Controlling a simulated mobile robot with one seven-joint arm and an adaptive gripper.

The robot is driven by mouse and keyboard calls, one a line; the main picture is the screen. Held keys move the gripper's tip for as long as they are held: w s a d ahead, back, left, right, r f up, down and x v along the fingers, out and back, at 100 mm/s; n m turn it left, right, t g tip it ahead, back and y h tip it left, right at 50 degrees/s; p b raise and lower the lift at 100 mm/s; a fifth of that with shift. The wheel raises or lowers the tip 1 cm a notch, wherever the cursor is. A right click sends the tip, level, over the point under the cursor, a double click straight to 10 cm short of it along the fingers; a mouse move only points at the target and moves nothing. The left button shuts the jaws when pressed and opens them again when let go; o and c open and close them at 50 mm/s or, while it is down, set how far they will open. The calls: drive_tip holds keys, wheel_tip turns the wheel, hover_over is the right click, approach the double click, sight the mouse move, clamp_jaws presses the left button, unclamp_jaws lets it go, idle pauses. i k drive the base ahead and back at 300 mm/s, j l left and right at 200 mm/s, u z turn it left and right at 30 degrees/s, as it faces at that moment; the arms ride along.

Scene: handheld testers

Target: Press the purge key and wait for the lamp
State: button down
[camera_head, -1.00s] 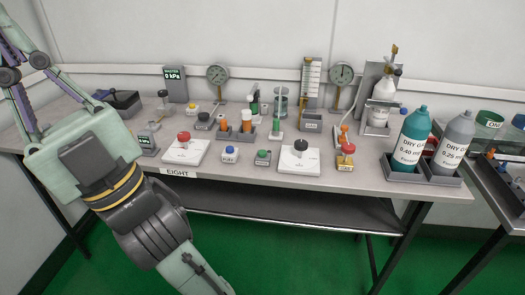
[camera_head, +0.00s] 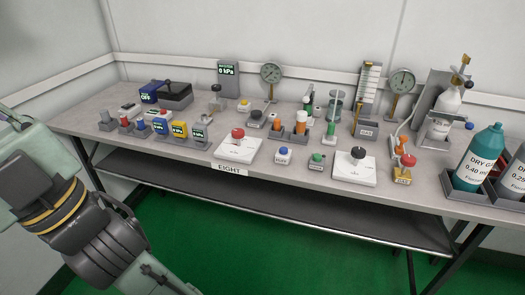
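Handheld testers stand in a row at the left of the bench: a blue one (camera_head: 160,125), a yellow one (camera_head: 180,130) and a grey one (camera_head: 198,133) with a lit display. Small boxes with buttons stand along the bench: one with a blue button (camera_head: 284,155), one with a green button (camera_head: 317,160) and one with a yellow button (camera_head: 243,105). Their labels are too small to read, so I cannot tell which is the purge key or where its lamp is. My arm enters at the lower left; my gripper is outside the view.
White plates carry a red knob (camera_head: 238,133) and a black knob (camera_head: 358,153). A display box (camera_head: 228,72) reads 0 kPa. Gauges (camera_head: 271,72) stand at the back; a teal bottle (camera_head: 476,160) stands at the right. The front left bench surface (camera_head: 95,122) is clear.

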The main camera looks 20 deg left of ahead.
sight(317, 158)
drive_tip(key=u, duration=0.55)
drive_tip(key=i+l, duration=0.15)
drive_tip(key=l, duration=0.2)
drive_tip(key=i+l, duration=0.1)
drive_tip(key=l, duration=0.3)
drive_tip(key=i+l, duration=0.15)
drive_tip(key=l, duration=0.2)
drive_tip(key=i+l, duration=0.1)
drive_tip(key=l, duration=0.3)
drive_tip(key=i+l, duration=0.15)
drive_tip(key=l, duration=0.2)
